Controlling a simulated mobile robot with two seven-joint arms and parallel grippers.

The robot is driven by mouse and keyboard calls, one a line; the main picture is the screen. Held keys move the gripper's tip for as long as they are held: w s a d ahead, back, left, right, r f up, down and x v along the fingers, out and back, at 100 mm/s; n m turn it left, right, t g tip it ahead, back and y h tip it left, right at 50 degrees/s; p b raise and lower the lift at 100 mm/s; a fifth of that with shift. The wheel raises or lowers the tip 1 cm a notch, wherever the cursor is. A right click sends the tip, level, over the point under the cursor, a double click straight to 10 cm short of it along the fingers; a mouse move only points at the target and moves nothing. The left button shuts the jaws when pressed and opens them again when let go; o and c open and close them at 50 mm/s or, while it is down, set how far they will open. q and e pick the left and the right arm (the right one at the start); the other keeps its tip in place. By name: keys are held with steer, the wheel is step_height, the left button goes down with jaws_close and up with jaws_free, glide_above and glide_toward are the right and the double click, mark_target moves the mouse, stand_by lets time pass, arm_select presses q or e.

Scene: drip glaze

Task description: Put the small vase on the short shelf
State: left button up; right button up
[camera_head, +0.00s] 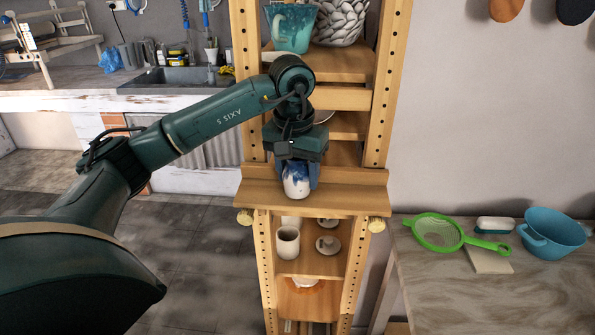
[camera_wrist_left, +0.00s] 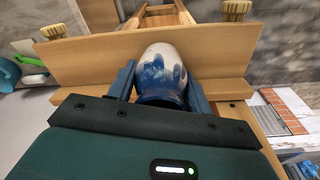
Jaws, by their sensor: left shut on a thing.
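The small vase (camera_head: 296,182) is white with blue glaze running down from its top. In the head view it is at the short shelf (camera_head: 345,194), the wooden board jutting from the front of the tall rack. My left gripper (camera_head: 297,176) points down and is shut on the vase from above. In the left wrist view the vase (camera_wrist_left: 160,75) sits between the two fingers, in front of the shelf board (camera_wrist_left: 90,62). I cannot tell whether its base touches the board. My right gripper is not in view.
The rack's upper level holds a teal pot (camera_head: 291,30) and a textured white pot (camera_head: 338,22). A lower level holds a white cup (camera_head: 287,243) and small lidded pieces. At right, a table (camera_head: 450,295) bears a green strainer (camera_head: 437,231) and a blue colander (camera_head: 552,234).

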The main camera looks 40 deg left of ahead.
arm_select(q)
steer(key=o, duration=1.1)
steer(key=shift+c, duration=0.2)
